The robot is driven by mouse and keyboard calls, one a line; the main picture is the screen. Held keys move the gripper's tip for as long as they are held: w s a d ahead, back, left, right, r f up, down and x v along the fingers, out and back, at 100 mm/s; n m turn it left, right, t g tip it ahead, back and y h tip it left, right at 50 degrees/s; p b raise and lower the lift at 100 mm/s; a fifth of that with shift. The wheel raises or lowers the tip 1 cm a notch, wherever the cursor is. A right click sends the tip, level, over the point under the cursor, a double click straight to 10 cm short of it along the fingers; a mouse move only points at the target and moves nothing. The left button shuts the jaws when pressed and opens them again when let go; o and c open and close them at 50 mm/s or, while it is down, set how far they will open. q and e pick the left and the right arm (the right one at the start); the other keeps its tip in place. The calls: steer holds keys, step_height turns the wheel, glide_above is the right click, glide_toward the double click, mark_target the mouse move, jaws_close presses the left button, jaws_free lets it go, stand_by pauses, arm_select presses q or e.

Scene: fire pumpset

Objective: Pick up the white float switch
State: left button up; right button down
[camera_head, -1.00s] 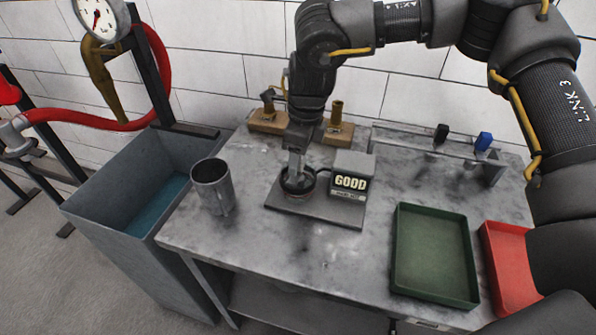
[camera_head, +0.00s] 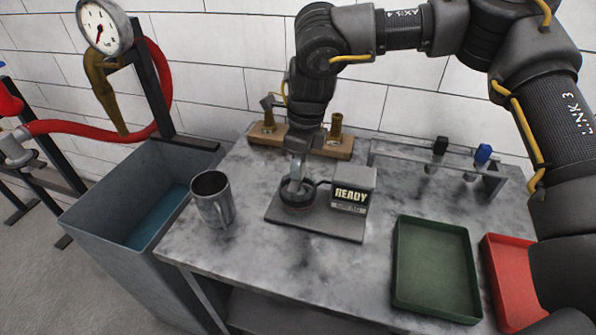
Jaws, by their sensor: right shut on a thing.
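My right gripper (camera_head: 295,182) points down over the round dark cup (camera_head: 298,201) of the test stand and is shut on a small pale thing. This looks like the white float switch, but the fingers hide most of it. I cannot tell how far it is clear of the cup. The stand's display (camera_head: 351,196) reads READY. My left gripper is not in view.
A metal mug (camera_head: 212,198) stands left of the stand. A green tray (camera_head: 436,268) and a red tray (camera_head: 513,282) lie to the right. Behind them, a rack (camera_head: 400,154) holds a black-topped and a blue-topped piece. A water tank (camera_head: 120,192) stands left of the table.

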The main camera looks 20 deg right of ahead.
step_height(320, 180, up, 8)
steer(key=shift+f, duration=0.1)
steer(key=shift+r, duration=0.45)
steer(key=shift+r+p, duration=0.6)
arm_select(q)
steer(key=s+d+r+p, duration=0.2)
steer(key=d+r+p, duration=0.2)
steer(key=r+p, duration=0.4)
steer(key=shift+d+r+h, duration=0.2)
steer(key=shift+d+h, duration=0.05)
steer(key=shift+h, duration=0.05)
arm_select(e)
step_height(320, 180, up, 7)
steer(key=shift+r, duration=0.15)
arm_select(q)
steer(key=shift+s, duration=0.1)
